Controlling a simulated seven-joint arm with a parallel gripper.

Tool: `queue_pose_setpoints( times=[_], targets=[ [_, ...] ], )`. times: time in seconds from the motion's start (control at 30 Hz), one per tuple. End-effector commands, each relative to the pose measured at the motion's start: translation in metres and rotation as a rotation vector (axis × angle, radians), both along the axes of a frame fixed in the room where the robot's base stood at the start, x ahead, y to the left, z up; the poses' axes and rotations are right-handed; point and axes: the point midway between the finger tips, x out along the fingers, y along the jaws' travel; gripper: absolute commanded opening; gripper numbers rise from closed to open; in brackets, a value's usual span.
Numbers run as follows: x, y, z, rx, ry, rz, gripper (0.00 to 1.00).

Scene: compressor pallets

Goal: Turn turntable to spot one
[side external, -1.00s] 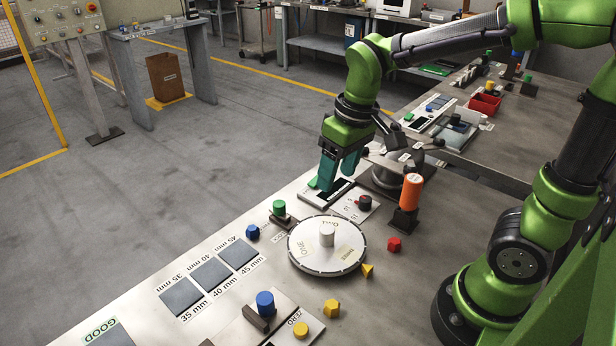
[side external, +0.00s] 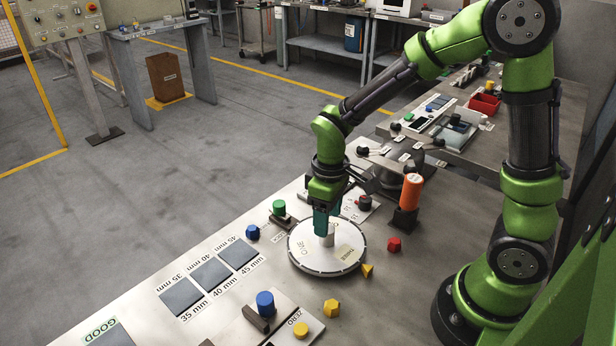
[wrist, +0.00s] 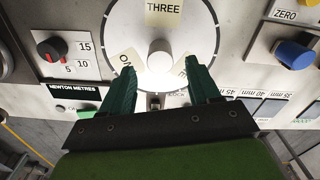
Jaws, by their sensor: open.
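The turntable (side external: 312,262) is a round white disc with labelled sectors and a white knob (side external: 328,238) standing at its middle. My gripper (side external: 322,230) is above the turntable, pointing down at the knob. In the wrist view its teal fingers (wrist: 160,82) are open, one to each side of the knob (wrist: 160,54). I cannot tell whether they touch it.
A green knob (side external: 279,208) and a blue piece (side external: 253,232) are left of the turntable. A red piece (side external: 394,244) and yellow pieces (side external: 332,308) lie on the right and front. An orange cylinder (side external: 411,190) stands behind right.

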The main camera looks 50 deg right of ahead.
Motion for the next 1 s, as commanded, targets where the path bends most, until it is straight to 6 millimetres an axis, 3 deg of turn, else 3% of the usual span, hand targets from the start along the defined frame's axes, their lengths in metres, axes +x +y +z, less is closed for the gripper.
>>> queue_pose_setpoints(
  times=[0.1,0.3,0.67,1.0],
  targets=[
    [-0.001,0.000,-0.022,-0.001,0.004,0.000,0.61],
    [-0.001,0.000,-0.041,-0.001,0.002,-0.001,0.61],
    [0.000,0.000,-0.044,0.000,0.000,-0.001,0.60],
    [0.000,0.000,-0.044,0.000,-0.001,-0.001,0.08]
  ],
)
